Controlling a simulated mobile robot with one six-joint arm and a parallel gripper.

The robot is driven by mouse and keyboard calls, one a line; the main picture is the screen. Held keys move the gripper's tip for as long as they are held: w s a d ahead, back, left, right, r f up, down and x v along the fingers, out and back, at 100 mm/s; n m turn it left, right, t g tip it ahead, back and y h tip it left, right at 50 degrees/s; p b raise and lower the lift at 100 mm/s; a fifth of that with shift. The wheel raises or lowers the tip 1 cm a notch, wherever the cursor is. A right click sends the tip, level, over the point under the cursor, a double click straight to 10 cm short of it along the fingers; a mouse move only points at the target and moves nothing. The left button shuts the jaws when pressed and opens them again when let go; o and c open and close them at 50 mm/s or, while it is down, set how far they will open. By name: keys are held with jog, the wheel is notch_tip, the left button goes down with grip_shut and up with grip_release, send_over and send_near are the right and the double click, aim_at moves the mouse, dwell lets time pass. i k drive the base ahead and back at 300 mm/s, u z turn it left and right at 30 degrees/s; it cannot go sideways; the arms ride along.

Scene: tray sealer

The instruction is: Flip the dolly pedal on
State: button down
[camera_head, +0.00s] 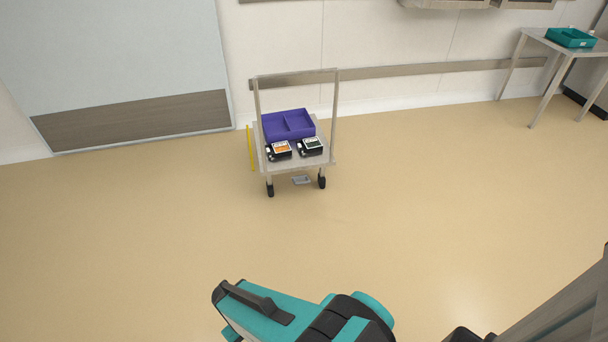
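The dolly (304,161) is a small metal cart with an upright handle frame and dark wheels, standing by the far wall. Its pedal (301,181) is a small grey plate low at the near edge, between the two front wheels, close to the floor. Whether it is up or down is too small to tell. A teal and black part of my arm shows at the bottom of the picture, far from the dolly. My gripper's fingers cannot be made out.
A purple divided tray (289,125) and two dark boxes, one with an orange label (279,150) and one with a pale label (311,146), sit on the dolly. A metal table (566,47) with a teal tray (570,38) stands far right. The floor before the dolly is clear.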

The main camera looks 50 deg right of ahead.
aim_at(295, 179)
jog(key=z, duration=0.4)
jog(key=i, duration=1)
jog(key=z, duration=0.05)
